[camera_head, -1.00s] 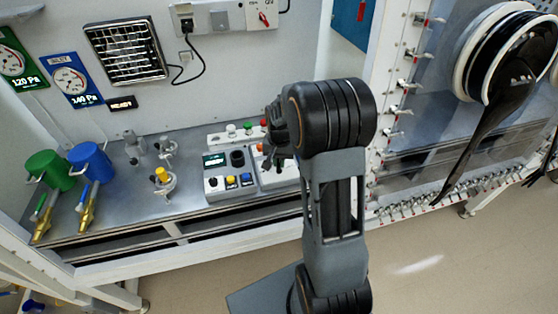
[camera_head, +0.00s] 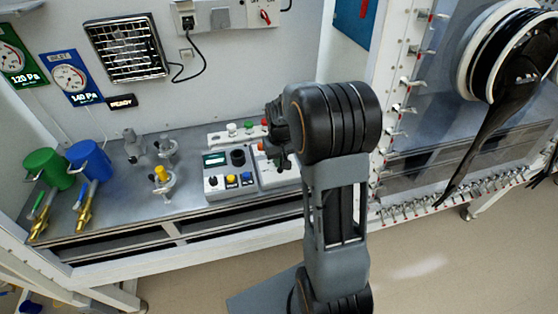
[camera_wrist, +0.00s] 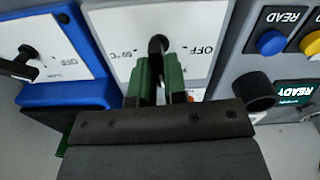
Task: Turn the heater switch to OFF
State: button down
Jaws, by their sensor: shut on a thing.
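The heater switch is a black lever (camera_wrist: 157,44) on a white panel (camera_wrist: 185,20) marked "60°C" and "OFF", upside down in the wrist view. The lever stands between the two marks, with OFF to its right in the picture. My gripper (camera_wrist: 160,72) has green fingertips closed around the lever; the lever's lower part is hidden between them. In the head view my gripper (camera_head: 279,135) is mostly hidden by my arm, over the right-hand box (camera_head: 277,178) on the bench.
In the wrist view, a blue box with another black lever (camera_wrist: 24,60) stands close on the left. On the right are a black knob (camera_wrist: 254,90), a blue button (camera_wrist: 271,42) and a lit READY display (camera_wrist: 297,93). Valves (camera_head: 163,181) stand left on the bench.

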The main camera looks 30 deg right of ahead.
dwell(0.3)
jog(key=c, duration=1.2)
grip_release()
jog(key=shift+o, duration=0.2)
notch_tip(320, 180, up, 14)
jog(key=shift+b, duration=0.45)
jog(key=shift+f, duration=0.1)
jog(key=s+a+f+t, duration=0.1)
jog(key=s+a, duration=0.3)
jog(key=s, duration=0.4)
jog(key=s+a+f+n+t, duration=0.1)
jog(key=s+a+t, duration=0.2)
jog(key=s+a, duration=0.2)
jog(key=s, duration=0.3)
jog(key=shift+s+a+f, duration=0.15)
jog(key=shift+s+a, duration=0.05)
jog(key=shift+a, duration=0.1)
